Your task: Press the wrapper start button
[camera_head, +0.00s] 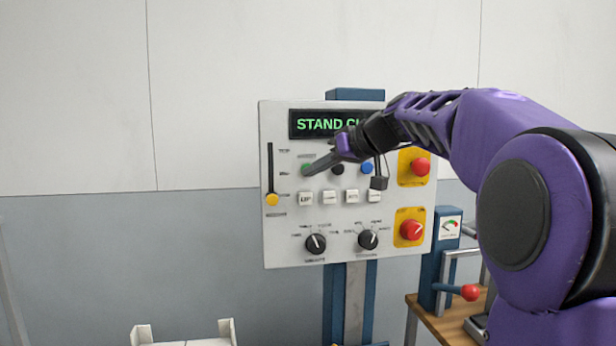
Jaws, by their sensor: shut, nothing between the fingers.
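A light grey control panel (285,235) stands upright on a blue post. A green round button (306,168) is at the left of its button row, partly covered by my fingertips. A black button (338,168) and a blue button (366,168) are to its right. The labels are too small to read, so I cannot tell which is marked wrapper start. My gripper (310,171) is shut and empty, its tips at the green button. I cannot tell whether they touch it. The green-lit display (318,124) reads "STAND CL", the rest hidden by my arm.
Red buttons on yellow plates (420,167) (411,230), a yellow-knobbed slider (272,199), white keys (306,198) and two black dials (316,243) crowd the panel. A padlock (379,183) hangs near the blue button. A red-knobbed lever (470,292) stands at lower right.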

